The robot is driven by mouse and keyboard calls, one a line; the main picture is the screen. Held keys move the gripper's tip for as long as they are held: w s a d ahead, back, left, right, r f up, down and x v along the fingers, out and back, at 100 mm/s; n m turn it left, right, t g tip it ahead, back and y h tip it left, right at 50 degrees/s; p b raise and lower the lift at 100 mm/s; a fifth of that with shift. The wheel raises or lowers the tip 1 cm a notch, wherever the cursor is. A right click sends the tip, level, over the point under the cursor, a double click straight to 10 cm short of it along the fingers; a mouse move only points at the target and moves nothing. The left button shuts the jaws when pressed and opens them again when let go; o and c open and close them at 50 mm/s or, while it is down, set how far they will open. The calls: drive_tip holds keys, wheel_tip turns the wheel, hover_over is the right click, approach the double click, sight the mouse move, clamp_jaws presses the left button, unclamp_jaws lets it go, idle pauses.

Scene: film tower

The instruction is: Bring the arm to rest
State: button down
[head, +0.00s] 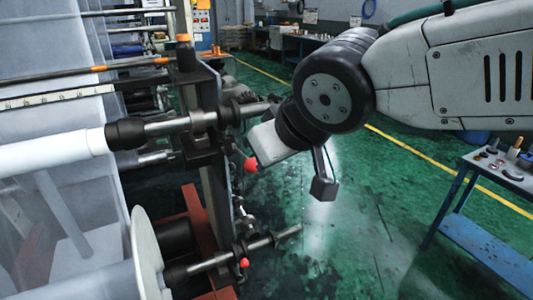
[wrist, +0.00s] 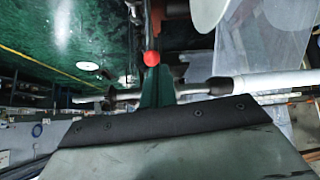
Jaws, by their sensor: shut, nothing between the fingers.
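My arm reaches in from the upper right of the head view, bent at a black wheel-like joint. My gripper (head: 268,146), a pale block below that joint, is shut and empty, beside the film machine's upright (head: 214,185). A red knob (head: 251,165) shows right at its lower end; I cannot tell whether they touch. In the wrist view a red knob (wrist: 151,58) stands just beyond a broad grey-green body with a dark edge. The fingertips are not clear in either view.
The upper roller (head: 55,152) and its shaft end close to my gripper. A lower shaft (head: 255,245) with another red knob (head: 244,262) sticks out below. A blue bench (head: 480,240) with small parts stands at the right. Green floor (head: 345,230) lies open between.

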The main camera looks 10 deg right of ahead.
drive_tip(key=s+d+f+m+g+h, duration=0.1)
drive_tip(key=s+d+f+m+g, duration=0.2)
drive_tip(key=s+d, duration=0.3)
drive_tip(key=s+d+f+m+g+h, duration=0.2)
drive_tip(key=s+d, duration=0.5)
drive_tip(key=d, duration=0.9)
drive_tip(key=shift+s+f+m+g+h, duration=0.3)
drive_tip(key=shift+f+m+g, duration=0.2)
drive_tip(key=shift+m, duration=0.2)
